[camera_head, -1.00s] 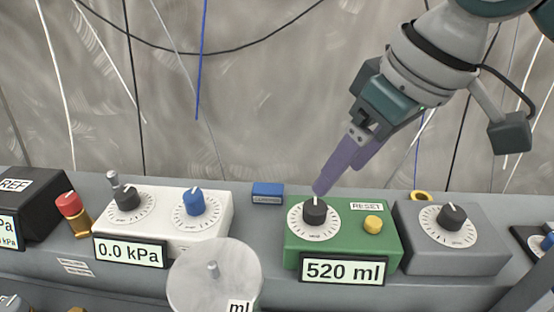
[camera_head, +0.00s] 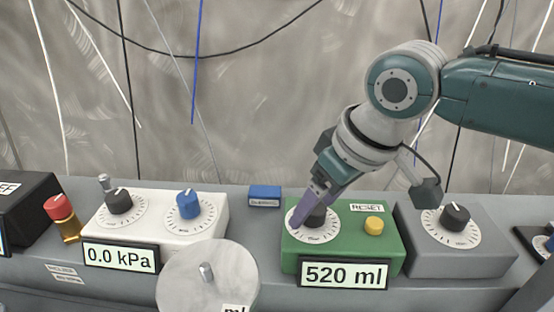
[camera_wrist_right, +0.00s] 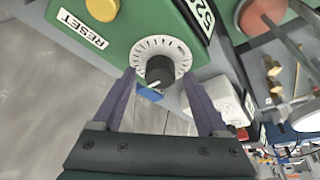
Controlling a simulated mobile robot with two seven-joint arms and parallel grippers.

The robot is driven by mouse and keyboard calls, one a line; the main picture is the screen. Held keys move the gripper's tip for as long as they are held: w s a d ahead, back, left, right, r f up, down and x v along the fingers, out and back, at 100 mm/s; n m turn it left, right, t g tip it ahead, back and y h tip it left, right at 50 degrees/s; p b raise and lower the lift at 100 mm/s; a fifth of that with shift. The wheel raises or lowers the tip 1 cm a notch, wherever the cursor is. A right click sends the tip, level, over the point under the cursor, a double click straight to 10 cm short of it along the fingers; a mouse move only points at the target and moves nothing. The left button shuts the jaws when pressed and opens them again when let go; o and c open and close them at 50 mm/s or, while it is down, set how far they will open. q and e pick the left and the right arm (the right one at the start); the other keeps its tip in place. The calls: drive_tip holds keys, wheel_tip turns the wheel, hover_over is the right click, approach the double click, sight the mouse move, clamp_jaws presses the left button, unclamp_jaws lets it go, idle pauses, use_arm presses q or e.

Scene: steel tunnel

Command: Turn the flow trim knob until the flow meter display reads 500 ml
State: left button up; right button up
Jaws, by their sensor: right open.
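The flow meter is a green box (camera_head: 296,252) with a display (camera_head: 345,274) that reads 520 ml. Its black knob (camera_head: 317,217) sits on a white scale dial, partly hidden by my right gripper in the head view. In the right wrist view the knob (camera_wrist_right: 160,70) shows whole, with a white pointer line. My right gripper (camera_head: 304,218) is open. In the wrist view its two purple fingers (camera_wrist_right: 163,80) stand on either side of the knob, with gaps visible, so they appear around it but not closed on it. My left gripper is out of view.
A yellow RESET button (camera_head: 374,225) is on the same green box, right of the knob. A grey box with a dial (camera_head: 455,218) stands to the right. A white 0.0 kPa box (camera_head: 155,220) and a round pale disc (camera_head: 207,275) are to the left.

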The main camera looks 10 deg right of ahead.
clamp_jaws()
idle(0.5)
drive_tip(key=shift+w+n+y, duration=0.1)
drive_tip(key=shift+n+y, duration=0.3)
drive_tip(key=shift+n, duration=0.6)
drive_tip(key=n+g+b, duration=0.1)
drive_tip(key=n+b, duration=0.1)
drive_tip(key=shift+f+n+y, duration=0.1)
drive_tip(key=shift+n+y, duration=0.2)
drive_tip(key=n+b, duration=0.2)
drive_tip(key=n+g+b, duration=0.1)
drive_tip(key=n+b, duration=0.1)
drive_tip(key=shift+w+d+g+y, duration=0.1)
drive_tip(key=shift+w+g+y, duration=0.05)
drive_tip(key=shift+g+y, duration=0.2)
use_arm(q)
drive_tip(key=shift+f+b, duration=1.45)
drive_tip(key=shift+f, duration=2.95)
use_arm(e)
drive_tip(key=shift+n+g, duration=0.55)
drive_tip(key=shift+n, duration=1.15)
